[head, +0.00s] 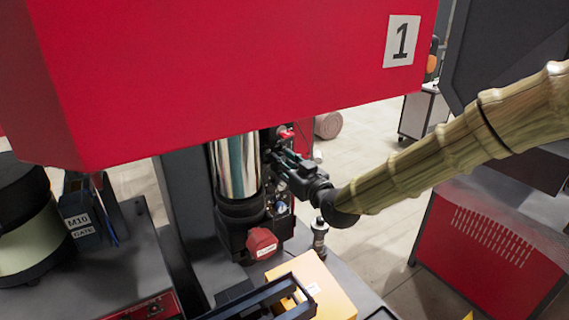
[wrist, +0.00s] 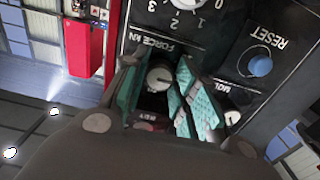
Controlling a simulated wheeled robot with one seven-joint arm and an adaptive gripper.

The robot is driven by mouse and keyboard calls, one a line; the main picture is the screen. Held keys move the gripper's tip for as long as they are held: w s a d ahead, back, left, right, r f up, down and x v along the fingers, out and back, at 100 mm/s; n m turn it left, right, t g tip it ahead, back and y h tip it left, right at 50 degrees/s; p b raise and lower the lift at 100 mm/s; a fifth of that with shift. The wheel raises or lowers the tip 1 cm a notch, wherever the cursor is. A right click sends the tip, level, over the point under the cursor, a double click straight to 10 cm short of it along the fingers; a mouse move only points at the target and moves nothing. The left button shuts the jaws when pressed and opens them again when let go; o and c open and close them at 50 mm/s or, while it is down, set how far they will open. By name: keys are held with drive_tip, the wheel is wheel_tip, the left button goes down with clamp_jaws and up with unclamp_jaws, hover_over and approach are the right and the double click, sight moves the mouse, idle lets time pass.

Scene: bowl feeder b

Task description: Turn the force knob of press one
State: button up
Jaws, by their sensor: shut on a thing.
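In the head view my gripper (head: 283,160) reaches from the right to the control panel beside the shiny column. Press one (head: 230,70) is the big red body with the "1" plate. The knob is hidden behind my gripper in the head view, and its exact angle is hard to read.
A dial (wrist: 188,5) is above the knob in the wrist view. A blue reset button (wrist: 260,66) and a partly hidden mode knob (wrist: 232,117) are to the right.

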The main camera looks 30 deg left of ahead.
idle(0.4)
drive_tip(key=o, duration=1)
drive_tip(key=v, duration=1.2)
drive_tip(key=shift+d, duration=0.1)
